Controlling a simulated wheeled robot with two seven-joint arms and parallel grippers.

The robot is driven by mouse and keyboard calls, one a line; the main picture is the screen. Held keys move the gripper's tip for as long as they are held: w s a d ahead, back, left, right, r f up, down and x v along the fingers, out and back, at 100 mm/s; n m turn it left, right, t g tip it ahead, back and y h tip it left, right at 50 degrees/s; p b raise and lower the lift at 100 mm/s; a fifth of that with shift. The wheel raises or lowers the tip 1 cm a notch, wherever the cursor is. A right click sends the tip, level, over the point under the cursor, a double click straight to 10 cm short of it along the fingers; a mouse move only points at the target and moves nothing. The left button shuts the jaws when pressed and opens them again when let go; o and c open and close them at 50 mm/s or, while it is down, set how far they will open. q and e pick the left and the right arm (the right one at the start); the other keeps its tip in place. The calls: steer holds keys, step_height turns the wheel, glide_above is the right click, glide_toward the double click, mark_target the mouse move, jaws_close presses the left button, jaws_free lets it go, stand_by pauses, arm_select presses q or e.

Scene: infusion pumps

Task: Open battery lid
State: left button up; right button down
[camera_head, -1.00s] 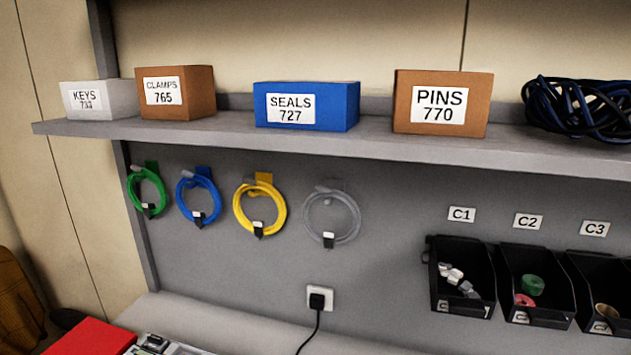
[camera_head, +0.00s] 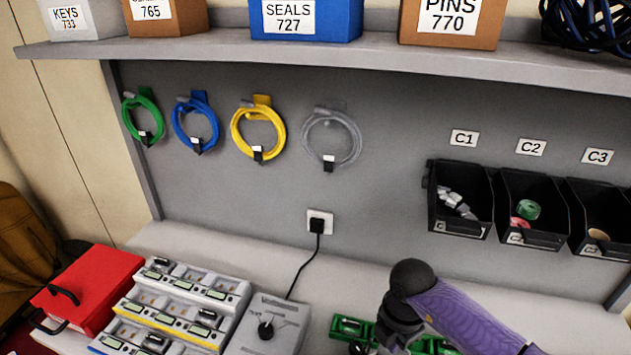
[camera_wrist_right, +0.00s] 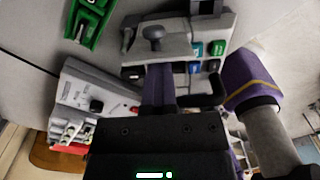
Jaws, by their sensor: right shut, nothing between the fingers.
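My right gripper (camera_wrist_right: 158,88) points at a grey device (camera_wrist_right: 183,48) with a grey knob and several coloured buttons in the wrist view. Its purple fingers are together and empty, overlapping the device's near edge in the picture; I cannot tell whether they touch. No battery lid can be made out clearly. In the head view my right arm comes in from the lower right, its dark end over the green trays (camera_head: 352,326); the fingertips are not clear there. My left gripper is not in view.
A grey charger box (camera_head: 268,325) with a black knob is cabled to the wall socket (camera_head: 319,222). Tiered racks (camera_head: 185,300) hold several small units with displays. A red box (camera_head: 95,285) stands left. Black bins (camera_head: 460,200) hang at the right, under a shelf (camera_head: 230,48).

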steer(key=shift+w+d+b, duration=0.3)
steer(key=shift+w+d, duration=0.05)
steer(key=shift+d, duration=0.25)
steer(key=shift+w+d+b, duration=0.25)
steer(key=shift+w+d, duration=0.05)
steer(key=shift+d, duration=0.25)
steer(key=r+p, duration=0.4)
steer(key=a+r+p, duration=0.1)
steer(key=r+p, duration=0.1)
steer(key=shift+s+r+p, duration=0.15)
steer(key=shift+s+p, duration=0.15)
steer(key=shift+p, duration=0.1)
steer(key=shift+f, duration=0.2)
